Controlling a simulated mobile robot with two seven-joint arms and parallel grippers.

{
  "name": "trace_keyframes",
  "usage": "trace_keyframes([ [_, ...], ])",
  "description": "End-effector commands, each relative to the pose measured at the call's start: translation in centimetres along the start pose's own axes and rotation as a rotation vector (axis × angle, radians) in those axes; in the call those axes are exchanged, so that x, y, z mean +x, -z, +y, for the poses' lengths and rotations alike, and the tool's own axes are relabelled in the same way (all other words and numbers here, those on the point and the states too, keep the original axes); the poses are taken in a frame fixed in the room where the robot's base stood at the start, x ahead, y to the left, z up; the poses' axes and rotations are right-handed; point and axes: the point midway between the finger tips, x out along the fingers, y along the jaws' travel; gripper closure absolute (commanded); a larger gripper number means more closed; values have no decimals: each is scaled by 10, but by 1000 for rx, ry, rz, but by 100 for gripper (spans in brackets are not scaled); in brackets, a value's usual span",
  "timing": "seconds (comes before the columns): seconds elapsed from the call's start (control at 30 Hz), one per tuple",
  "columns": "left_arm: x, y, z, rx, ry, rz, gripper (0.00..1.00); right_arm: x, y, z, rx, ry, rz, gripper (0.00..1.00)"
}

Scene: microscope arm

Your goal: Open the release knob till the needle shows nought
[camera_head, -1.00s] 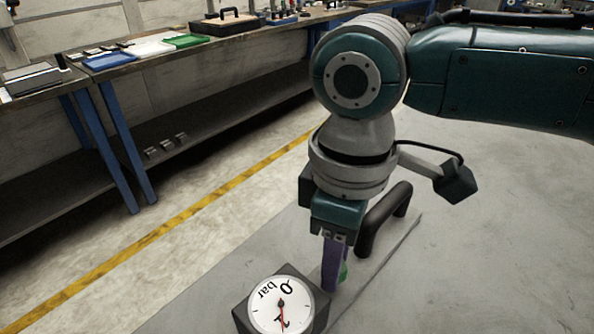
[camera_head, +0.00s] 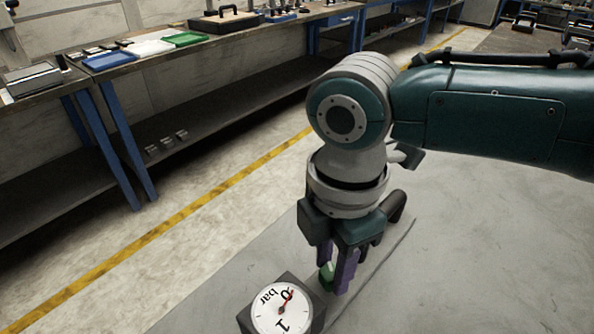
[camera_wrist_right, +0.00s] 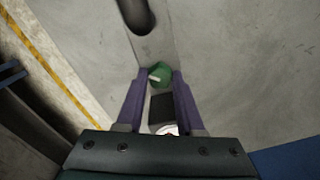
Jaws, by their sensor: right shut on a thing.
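The gauge (camera_head: 268,312) has a white dial in a dark square block at the bottom of the head view. Its red needle (camera_head: 286,299) points up and right, at or very near the 0 mark; the exact reading is too small to tell. The green release knob (camera_head: 326,278) is beside the gauge; it also shows in the right wrist view (camera_wrist_right: 159,73) with a pale line across its top. My right gripper (camera_head: 339,277) points down with its purple fingers on either side of the knob, shut on it. My left gripper is not in view.
A black curved handle (camera_head: 395,208) stands on the grey surface (camera_head: 455,260) just behind my right gripper. A workbench (camera_head: 130,61) with blue, white and green trays is at the far left. The grey surface to the right is clear.

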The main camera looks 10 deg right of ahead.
Motion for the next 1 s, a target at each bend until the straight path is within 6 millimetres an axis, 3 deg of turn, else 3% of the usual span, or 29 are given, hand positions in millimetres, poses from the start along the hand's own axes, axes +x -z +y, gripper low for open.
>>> trace_keyframes([
  [0.5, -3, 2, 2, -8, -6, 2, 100, -1, 1, 1, -434, -1, 2, 100],
  [1.0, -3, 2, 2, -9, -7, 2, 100, -1, 1, 0, -595, -1, 2, 100],
])
